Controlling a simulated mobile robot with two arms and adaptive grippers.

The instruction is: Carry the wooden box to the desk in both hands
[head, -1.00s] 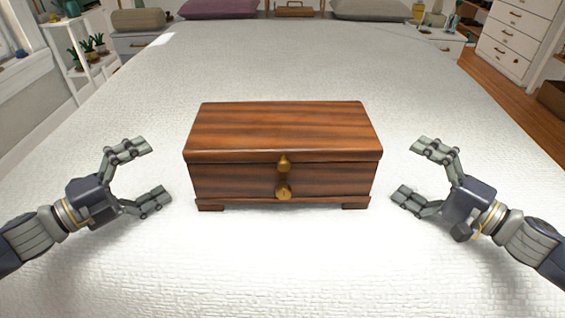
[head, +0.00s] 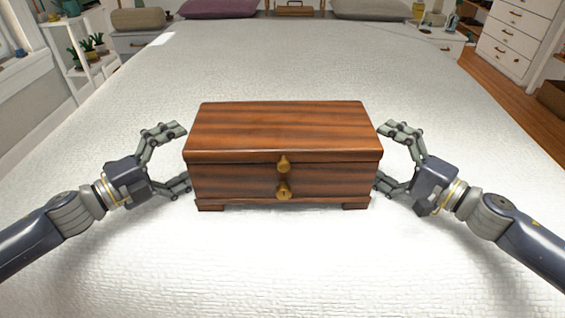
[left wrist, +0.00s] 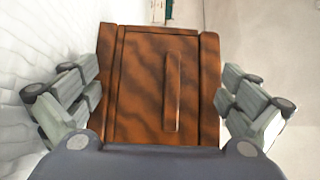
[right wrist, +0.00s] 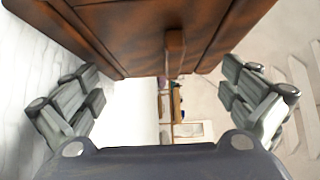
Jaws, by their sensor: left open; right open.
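The wooden box (head: 283,135) has dark striped grain, a shut lid, a brass clasp and short feet. It stands upright on the white bed in the middle of the head view. My left gripper (head: 182,156) is open at the box's left end. My right gripper (head: 382,158) is open at its right end. In the left wrist view the box's end (left wrist: 150,85) and an upright wooden handle bar (left wrist: 172,92) lie between the open fingers. In the right wrist view the box's end (right wrist: 130,35) and its handle (right wrist: 175,50) are above the fingers. I cannot tell whether the fingers touch the box. The desk is not identifiable.
The white bed (head: 290,260) is clear around the box. Pillows (head: 220,8) lie at its far end. A plant shelf (head: 88,60) stands at the left, a nightstand (head: 430,38) at the back right, and a white dresser (head: 512,38) beyond it. Wooden floor shows at the right.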

